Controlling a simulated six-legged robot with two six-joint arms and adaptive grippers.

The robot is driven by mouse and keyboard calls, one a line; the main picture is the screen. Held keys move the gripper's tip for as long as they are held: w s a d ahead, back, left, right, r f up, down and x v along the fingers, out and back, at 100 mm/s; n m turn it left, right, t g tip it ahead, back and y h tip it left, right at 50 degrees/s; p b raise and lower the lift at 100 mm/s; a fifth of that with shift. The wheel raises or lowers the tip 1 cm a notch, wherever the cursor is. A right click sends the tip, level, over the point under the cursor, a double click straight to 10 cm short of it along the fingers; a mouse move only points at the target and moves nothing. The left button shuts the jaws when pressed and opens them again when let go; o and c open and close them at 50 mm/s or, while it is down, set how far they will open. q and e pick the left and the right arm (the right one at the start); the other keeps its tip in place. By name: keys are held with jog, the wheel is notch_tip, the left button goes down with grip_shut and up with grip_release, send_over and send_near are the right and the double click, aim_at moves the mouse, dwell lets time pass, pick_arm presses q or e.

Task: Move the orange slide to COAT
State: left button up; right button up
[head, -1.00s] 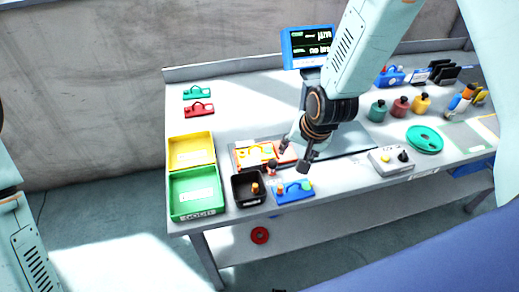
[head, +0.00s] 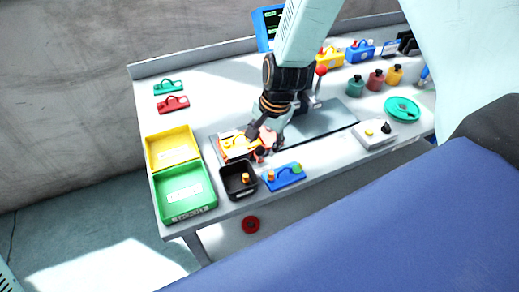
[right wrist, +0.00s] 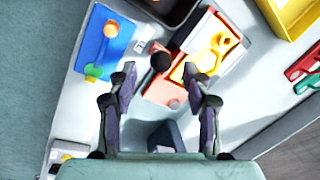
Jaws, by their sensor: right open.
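The orange slide (head: 229,154) sits at the left end of a dark grey track (head: 328,118) on the bench, with a yellow part on top. In the right wrist view the slide (right wrist: 166,92) shows with a round black knob (right wrist: 160,61) on its near side. My right gripper (head: 258,142) is low over the slide's right side in the head view. In the right wrist view the gripper (right wrist: 159,72) is open, its fingertips on either side of the knob with gaps showing. No COAT label is readable. My left gripper is out of view.
A black bin (head: 239,193) and a blue part (head: 284,176) lie just in front of the slide. Yellow (head: 190,140) and green (head: 165,205) trays stand to its left. A red-ball lever (head: 321,71) stands behind the track. The track's right part looks clear.

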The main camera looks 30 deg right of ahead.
aim_at(261, 148)
jog(key=f, duration=0.1)
jog(key=w+f, duration=0.1)
jog(key=shift+a+f+b, duration=0.15)
jog(key=shift+f+b, duration=0.25)
jog(key=shift+s+f, duration=0.15)
jog(key=shift+s, duration=0.3)
jog(key=shift+w+a, duration=0.1)
jog(key=shift+w, duration=0.05)
jog(key=shift+w+f, duration=0.1)
jog(key=shift+w, duration=0.15)
jog(key=c, duration=0.3)
jog(key=shift+s, duration=0.25)
jog(key=c, duration=0.5)
grip_shut()
